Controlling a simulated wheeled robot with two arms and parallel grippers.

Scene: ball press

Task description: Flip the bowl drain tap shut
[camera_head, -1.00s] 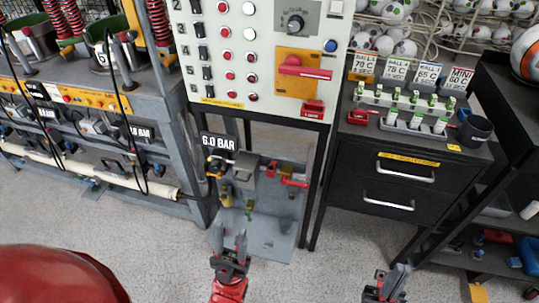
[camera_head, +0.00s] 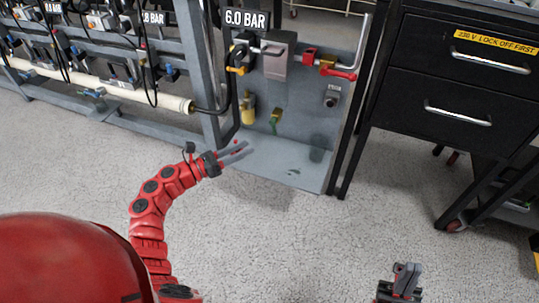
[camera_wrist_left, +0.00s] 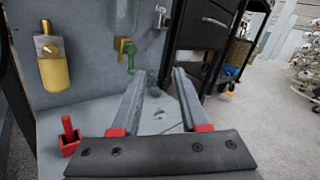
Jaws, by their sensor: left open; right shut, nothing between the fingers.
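The bowl drain tap (camera_head: 275,119) is low on the grey back panel, with a green lever. In the left wrist view the tap's green lever (camera_wrist_left: 131,62) hangs downward from a brass body, below a pale, see-through bowl (camera_wrist_left: 124,15). My left gripper (camera_head: 246,152) is open and empty, in front of and below the tap, pointing right in the head view. My right gripper (camera_head: 408,268) is shut and empty, low over the floor at right.
A brass cylinder (camera_wrist_left: 54,68) is left of the tap. A red holder with a red stick (camera_wrist_left: 69,138) stands near the left finger. A red lever valve (camera_head: 338,72) is above right. Frame posts flank the panel. A black drawer cabinet (camera_head: 455,80) stands right.

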